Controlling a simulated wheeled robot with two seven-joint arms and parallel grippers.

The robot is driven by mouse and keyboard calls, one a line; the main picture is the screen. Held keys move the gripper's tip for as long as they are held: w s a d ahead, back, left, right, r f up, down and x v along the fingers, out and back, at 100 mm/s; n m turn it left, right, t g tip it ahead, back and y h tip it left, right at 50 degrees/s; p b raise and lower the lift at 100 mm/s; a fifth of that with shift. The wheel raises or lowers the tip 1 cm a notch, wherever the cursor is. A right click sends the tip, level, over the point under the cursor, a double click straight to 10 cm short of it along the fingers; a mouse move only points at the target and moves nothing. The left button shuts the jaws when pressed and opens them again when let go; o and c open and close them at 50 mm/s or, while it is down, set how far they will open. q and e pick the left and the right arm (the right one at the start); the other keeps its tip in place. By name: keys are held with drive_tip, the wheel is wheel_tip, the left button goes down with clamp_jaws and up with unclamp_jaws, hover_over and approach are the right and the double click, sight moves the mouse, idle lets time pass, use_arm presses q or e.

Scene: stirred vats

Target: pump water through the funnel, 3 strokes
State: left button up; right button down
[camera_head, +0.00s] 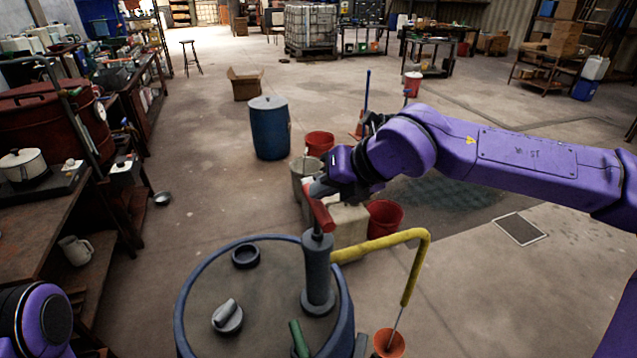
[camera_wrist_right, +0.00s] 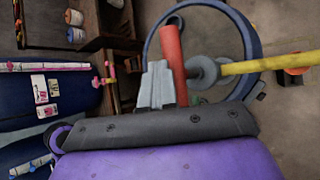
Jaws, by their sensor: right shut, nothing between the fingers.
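A grey hand pump (camera_head: 317,272) stands upright on the lid of a blue drum (camera_head: 182,310). Its red handle (camera_head: 321,208) sits on top, tilted. A yellow pipe (camera_head: 418,262) runs right from the pump and bends down towards an orange-red funnel (camera_head: 389,342). My right gripper (camera_head: 318,188) is beside the upper end of the handle. In the right wrist view its grey fingers (camera_wrist_right: 157,86) are shut and empty, beside the red handle (camera_wrist_right: 172,55); I cannot tell whether they touch. My left gripper is out of view; only part of that arm shows at lower left.
A dark ring (camera_head: 246,256) and a grey cap (camera_head: 227,317) are on the drum lid. Red buckets (camera_head: 384,216) and a pale block stand behind the pump. A cluttered bench (camera_head: 40,225) is at left. Open floor lies between bench and blue barrel (camera_head: 269,130).

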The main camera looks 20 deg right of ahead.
sight(322, 203)
drive_tip(key=shift+f+b, duration=1.45)
drive_tip(key=shift+f, duration=0.6)
idle(1.1)
drive_tip(key=shift+r, duration=0.15)
drive_tip(key=shift+r+p, duration=3.1)
drive_tip(key=shift+r, duration=0.4)
wheel_tip(322, 203, up, 6)
drive_tip(key=p, duration=0.5)
drive_tip(key=shift+w, duration=0.1)
